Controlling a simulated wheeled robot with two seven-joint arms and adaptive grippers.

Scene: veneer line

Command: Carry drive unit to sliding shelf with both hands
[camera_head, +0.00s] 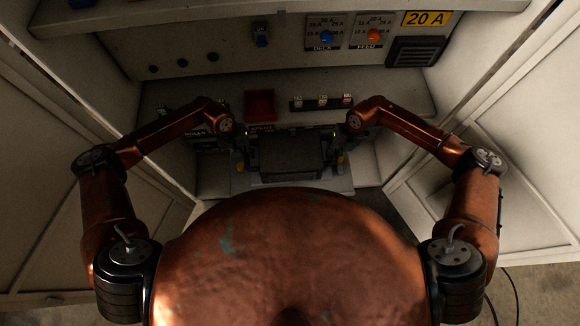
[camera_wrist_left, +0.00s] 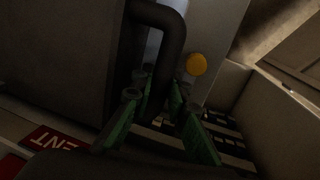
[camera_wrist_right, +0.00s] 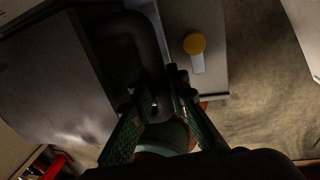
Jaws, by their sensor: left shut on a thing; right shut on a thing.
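The drive unit (camera_head: 290,155) is a dark grey box in the middle of the head view, inside the cabinet, between my two grippers. My left gripper (camera_head: 243,140) is at its left side, shut on a dark bar handle (camera_wrist_left: 172,60) of the unit. My right gripper (camera_head: 338,140) is at its right side, shut on the matching handle (camera_wrist_right: 148,60). The sliding shelf (camera_head: 343,184) is a pale grey plate showing below and around the unit. Whether the unit touches the shelf cannot be told. Yellow round knobs show by the left handle (camera_wrist_left: 196,65) and the right handle (camera_wrist_right: 194,43).
A red block (camera_head: 260,104) and a dark terminal strip (camera_head: 322,102) sit behind the unit. A panel with a blue knob (camera_head: 326,37) and an orange knob (camera_head: 374,36) is above. Open cabinet doors (camera_head: 60,130) stand at both sides, close to my arms.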

